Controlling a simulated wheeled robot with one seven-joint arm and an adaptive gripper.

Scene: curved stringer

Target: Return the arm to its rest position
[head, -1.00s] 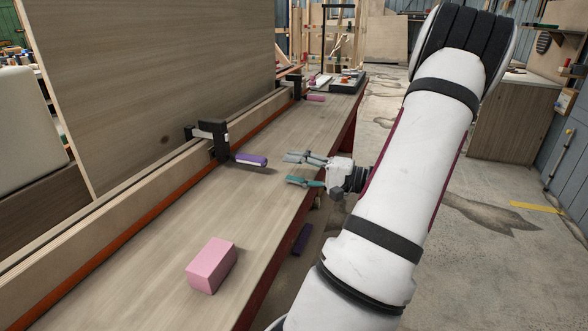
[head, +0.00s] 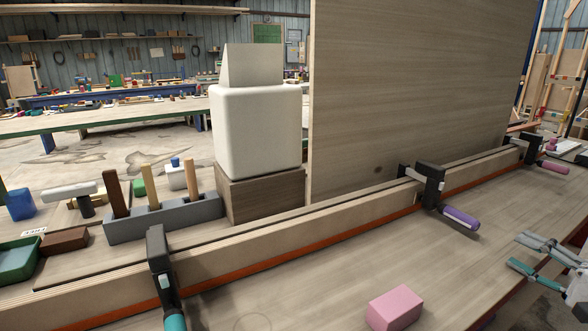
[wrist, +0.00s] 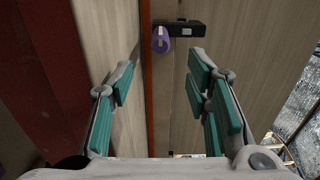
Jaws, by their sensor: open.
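My gripper (head: 521,253) shows at the right edge of the head view, over the near side of the workbench (head: 300,295). Its teal-padded fingers are apart with nothing between them. It is to the right of the purple-handled clamp (head: 447,201), apart from it in the picture. In the wrist view both fingers of my gripper (wrist: 160,66) are spread, and the purple clamp handle (wrist: 160,40) shows beyond them. Most of my arm is outside the head view.
A pink block (head: 395,307) lies on the bench. A teal-handled clamp (head: 162,270) and a pink-handled clamp (head: 535,148) grip the long curved wooden strip (head: 300,242). A tall board (head: 415,95) stands behind. A tool rack (head: 165,218) and green tray (head: 18,260) are left.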

